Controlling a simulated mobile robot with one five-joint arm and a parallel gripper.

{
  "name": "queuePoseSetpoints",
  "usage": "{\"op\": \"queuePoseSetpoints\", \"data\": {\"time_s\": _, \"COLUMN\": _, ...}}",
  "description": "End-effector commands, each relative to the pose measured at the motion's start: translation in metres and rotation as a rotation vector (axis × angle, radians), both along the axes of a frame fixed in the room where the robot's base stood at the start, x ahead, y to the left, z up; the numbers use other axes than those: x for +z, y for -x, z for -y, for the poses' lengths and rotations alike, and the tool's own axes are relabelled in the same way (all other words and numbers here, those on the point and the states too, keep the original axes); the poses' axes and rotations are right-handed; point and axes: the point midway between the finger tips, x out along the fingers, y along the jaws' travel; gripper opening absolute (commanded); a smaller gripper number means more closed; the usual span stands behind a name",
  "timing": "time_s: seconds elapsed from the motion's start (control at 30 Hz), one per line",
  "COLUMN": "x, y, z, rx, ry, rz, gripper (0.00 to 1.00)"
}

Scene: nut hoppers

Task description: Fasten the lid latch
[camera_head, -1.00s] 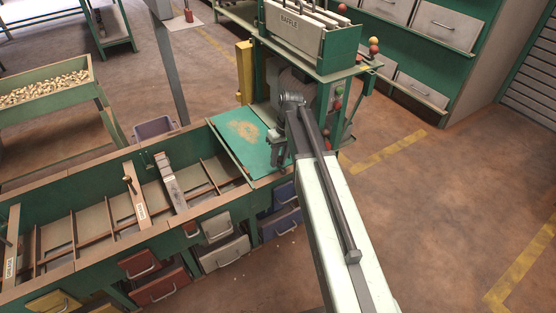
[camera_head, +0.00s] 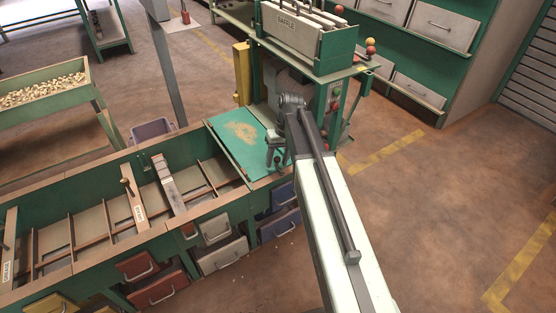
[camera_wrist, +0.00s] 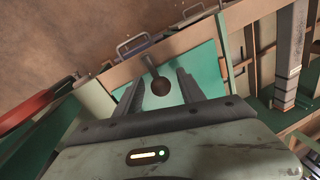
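The green lid (camera_head: 232,139), with a tan worn patch, lies flat over the right end of the long hopper bench. It also shows in the wrist view (camera_wrist: 205,65). A dark round knob (camera_wrist: 161,87) on a short stem, seemingly the latch handle, stands near the lid's edge in the wrist view. My gripper (camera_wrist: 158,95) is open, with one finger on each side of the knob. No clear contact shows. In the head view my gripper (camera_head: 275,150) is over the lid's right edge, and the arm hides the latch there.
The open hopper compartments (camera_head: 95,219) lie left of the lid, with drawers (camera_head: 223,256) below. A green machine stand (camera_head: 338,69) with a baffle box rises close behind my arm. The floor at right is clear.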

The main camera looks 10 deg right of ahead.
Motion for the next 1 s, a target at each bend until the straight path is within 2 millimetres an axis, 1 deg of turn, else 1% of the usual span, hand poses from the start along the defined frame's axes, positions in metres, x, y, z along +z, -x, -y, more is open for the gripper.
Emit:
{"op": "queuePoseSetpoints", "data": {"time_s": 0.27, "x": 0.001, "y": 0.0, "z": 0.0, "rx": 0.001, "ry": 0.0, "rz": -0.001, "gripper": 0.46}}
{"op": "queuePoseSetpoints", "data": {"time_s": 0.37, "x": 0.005, "y": 0.0, "z": 0.0, "rx": 0.001, "ry": -0.001, "rz": -0.001, "gripper": 0.46}}
{"op": "queuePoseSetpoints", "data": {"time_s": 0.47, "x": 0.016, "y": 0.0, "z": 0.002, "rx": 0.001, "ry": -0.001, "rz": -0.001, "gripper": 0.46}}
{"op": "queuePoseSetpoints", "data": {"time_s": 0.7, "x": 0.06, "y": -0.002, "z": 0.009, "rx": 0.0, "ry": 0.0, "rz": -0.001, "gripper": 0.46}}
{"op": "queuePoseSetpoints", "data": {"time_s": 0.8, "x": 0.074, "y": -0.002, "z": 0.012, "rx": 0.0, "ry": 0.0, "rz": -0.001, "gripper": 0.46}}
{"op": "queuePoseSetpoints", "data": {"time_s": 0.9, "x": 0.079, "y": -0.003, "z": 0.014, "rx": 0.0, "ry": 0.0, "rz": -0.001, "gripper": 0.46}}
{"op": "queuePoseSetpoints", "data": {"time_s": 1.0, "x": 0.078, "y": -0.003, "z": 0.015, "rx": 0.0, "ry": 0.0, "rz": -0.001, "gripper": 0.46}}
